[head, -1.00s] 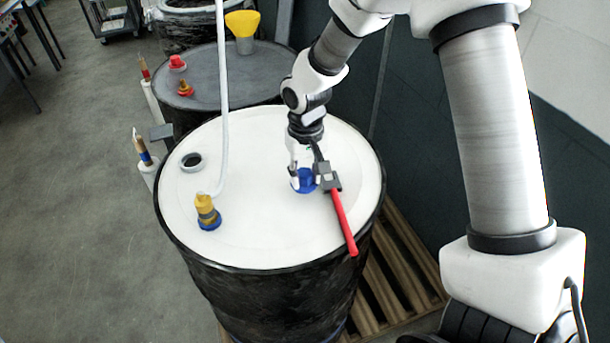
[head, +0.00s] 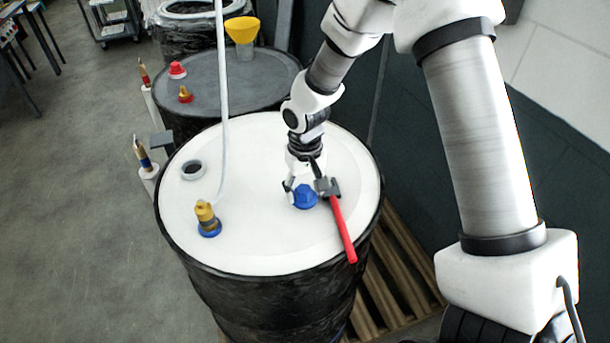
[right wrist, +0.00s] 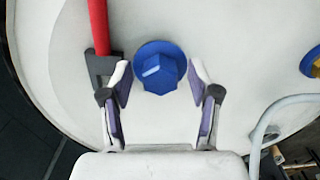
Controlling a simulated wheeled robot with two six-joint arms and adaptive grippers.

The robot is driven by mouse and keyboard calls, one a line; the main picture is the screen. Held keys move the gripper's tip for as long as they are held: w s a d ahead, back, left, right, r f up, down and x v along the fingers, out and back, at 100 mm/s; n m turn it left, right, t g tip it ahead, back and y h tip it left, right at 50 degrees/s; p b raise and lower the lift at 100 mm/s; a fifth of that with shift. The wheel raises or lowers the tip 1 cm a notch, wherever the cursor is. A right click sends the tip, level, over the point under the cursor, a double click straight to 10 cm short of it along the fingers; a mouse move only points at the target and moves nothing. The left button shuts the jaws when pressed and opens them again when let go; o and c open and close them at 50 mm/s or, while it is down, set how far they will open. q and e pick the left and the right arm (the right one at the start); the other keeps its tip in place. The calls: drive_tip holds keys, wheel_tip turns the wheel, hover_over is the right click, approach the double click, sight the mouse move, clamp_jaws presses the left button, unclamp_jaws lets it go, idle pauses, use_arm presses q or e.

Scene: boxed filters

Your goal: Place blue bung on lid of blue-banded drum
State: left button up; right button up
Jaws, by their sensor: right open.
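The blue bung (head: 305,197) rests on the white lid (head: 262,250) of the front black drum (head: 270,295), right of the lid's middle. In the right wrist view the bung (right wrist: 160,68) stands upright with its hexagonal head up. My right gripper (head: 303,188) is open at the lid, just behind the bung. In the right wrist view its fingertips (right wrist: 160,75) stand on either side of the bung with gaps. My left gripper is out of view.
A red-handled tool (head: 342,230) lies on the lid beside the bung and right finger. A brass fitting with blue base (head: 207,220), an open bung hole (head: 193,169) and a white hose (head: 223,120) are at left. A grey-lidded drum (head: 205,72) stands behind.

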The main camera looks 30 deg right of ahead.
sight(305, 192)
wheel_tip(305, 192, up, 12)
drive_tip(key=b, duration=0.2)
drive_tip(key=shift+f, duration=0.2)
drive_tip(key=shift+s+f, duration=0.1)
